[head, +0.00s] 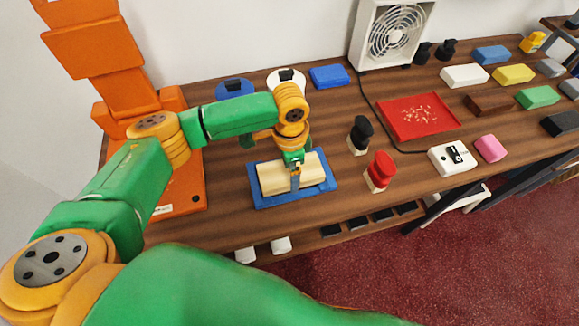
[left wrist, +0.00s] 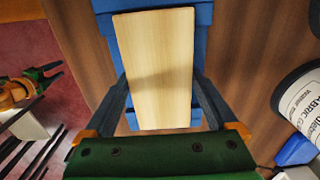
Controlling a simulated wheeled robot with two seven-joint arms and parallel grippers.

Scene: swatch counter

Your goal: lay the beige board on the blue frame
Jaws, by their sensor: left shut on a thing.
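The beige board (head: 272,181) is a pale wood-grained block over the blue frame (head: 262,203), which shows around its edges. The board also shows in the left wrist view (left wrist: 155,70), with blue of the frame (left wrist: 205,15) beyond it. My left gripper (head: 295,180) is shut on the board, one dark finger on each long side in the left wrist view. I cannot tell whether the board touches the frame.
A black stamp (head: 361,132) and a red stamp (head: 380,170) stand right of the frame. A red tray (head: 418,115), a fan (head: 392,33) and several coloured blocks lie farther right. An orange stand (head: 180,190) is at left. The table's front edge is close.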

